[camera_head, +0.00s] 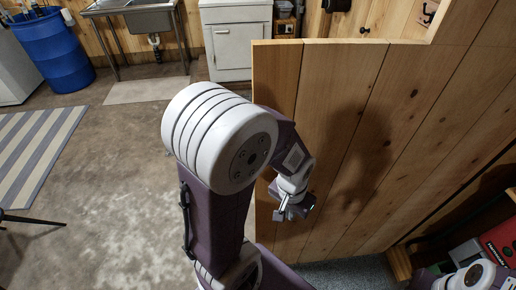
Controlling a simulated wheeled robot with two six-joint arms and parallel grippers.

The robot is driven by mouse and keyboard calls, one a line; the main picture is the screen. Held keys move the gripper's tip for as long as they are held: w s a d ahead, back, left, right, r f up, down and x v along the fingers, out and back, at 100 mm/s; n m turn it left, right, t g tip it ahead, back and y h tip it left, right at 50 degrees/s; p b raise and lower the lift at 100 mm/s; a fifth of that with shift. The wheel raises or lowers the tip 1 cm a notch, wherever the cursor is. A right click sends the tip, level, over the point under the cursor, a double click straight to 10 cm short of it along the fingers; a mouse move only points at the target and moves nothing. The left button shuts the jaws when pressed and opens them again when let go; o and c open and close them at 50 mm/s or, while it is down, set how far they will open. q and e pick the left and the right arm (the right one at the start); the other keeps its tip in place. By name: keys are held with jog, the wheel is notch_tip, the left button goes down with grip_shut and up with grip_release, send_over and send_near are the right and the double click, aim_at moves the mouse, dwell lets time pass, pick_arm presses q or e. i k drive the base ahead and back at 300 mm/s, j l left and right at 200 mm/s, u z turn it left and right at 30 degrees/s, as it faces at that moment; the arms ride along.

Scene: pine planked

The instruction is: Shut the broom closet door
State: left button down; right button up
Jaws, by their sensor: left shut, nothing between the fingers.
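A pine planked panel (335,110), which appears to be the broom closet door, stands upright at the centre right, its free edge at the left. I cannot tell from this view how far it is from its frame, and I see no handle on it. My left arm reaches up from the bottom and bends down in front of the panel. My left gripper (284,213) is shut and empty, close to the panel's lower left part; whether it touches is unclear. Part of my right arm shows at the bottom right corner, but its fingers are not visible.
A red item (500,243) sits low at the far right, near my right arm. A white cabinet (238,42), a metal sink (152,18) and a blue barrel (54,50) stand at the back. A striped rug (38,150) lies at left. The concrete floor (110,200) between is clear.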

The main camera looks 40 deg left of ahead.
aim_at(392, 128)
jog(key=k+j+u, duration=0.1)
jog(key=j+u, duration=1.45)
jog(key=i+j+z, duration=0.5)
jog(key=z, duration=0.25)
jog(key=i+j+z, duration=0.1)
jog(key=z, duration=0.35)
jog(key=i+j+z, duration=0.2)
jog(key=z, duration=0.25)
jog(key=i+j+z, duration=0.2)
jog(key=z, duration=0.25)
jog(key=i+j+z, duration=0.1)
jog(key=j+z, duration=0.2)
jog(key=z, duration=0.15)
jog(key=i+j+z, duration=0.1)
jog(key=j+z, duration=0.2)
jog(key=z, duration=0.15)
jog(key=j+z, duration=0.3)
jog(key=z, duration=0.15)
